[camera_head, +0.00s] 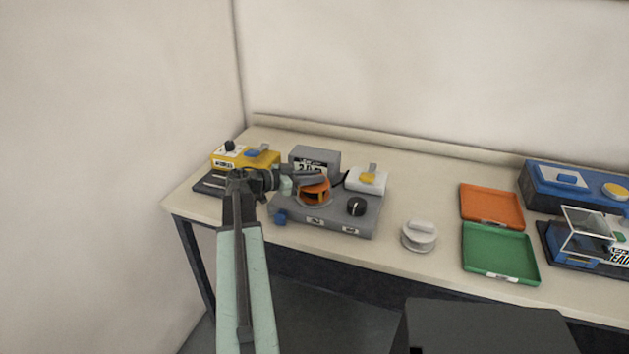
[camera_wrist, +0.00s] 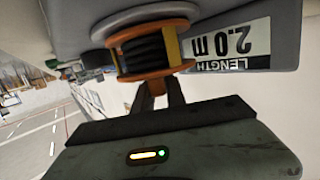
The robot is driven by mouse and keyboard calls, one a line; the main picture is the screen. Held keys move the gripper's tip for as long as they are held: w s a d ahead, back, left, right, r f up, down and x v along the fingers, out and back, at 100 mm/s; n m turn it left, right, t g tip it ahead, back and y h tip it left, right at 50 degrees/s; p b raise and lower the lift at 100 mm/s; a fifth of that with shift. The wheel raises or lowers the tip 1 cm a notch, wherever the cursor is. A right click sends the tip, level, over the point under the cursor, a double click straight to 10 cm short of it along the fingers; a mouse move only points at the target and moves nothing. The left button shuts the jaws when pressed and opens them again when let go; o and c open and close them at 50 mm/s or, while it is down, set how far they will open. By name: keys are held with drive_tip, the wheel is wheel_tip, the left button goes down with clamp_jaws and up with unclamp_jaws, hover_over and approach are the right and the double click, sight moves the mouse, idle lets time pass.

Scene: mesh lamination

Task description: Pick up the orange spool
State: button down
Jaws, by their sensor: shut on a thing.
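The orange spool (camera_head: 316,193) is at the grey machine with the "2.0 m" display, over a round pale disc on its top. In the wrist view the orange spool (camera_wrist: 155,67) has dark material wound on it and a yellow strip at its side. My gripper (camera_head: 308,177) reaches in from the left and is shut on the spool. In the wrist view the dark fingers of my gripper (camera_wrist: 160,92) close around an orange part of the spool. A pale disc (camera_wrist: 140,22) shows against the spool's far end; I cannot tell whether they touch.
The grey machine (camera_head: 330,222) has a black knob and a blue knob. A yellow device (camera_head: 262,160) stands at left and a white spool (camera_head: 419,237) to the right. Orange (camera_head: 491,206) and green (camera_head: 500,253) trays and blue devices (camera_head: 565,187) stand farther right.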

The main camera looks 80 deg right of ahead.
wheel_tip(320, 180, up, 10)
drive_tip(key=p, duration=0.9)
drive_tip(key=shift+p, duration=0.35)
drive_tip(key=shift+f, duration=0.1)
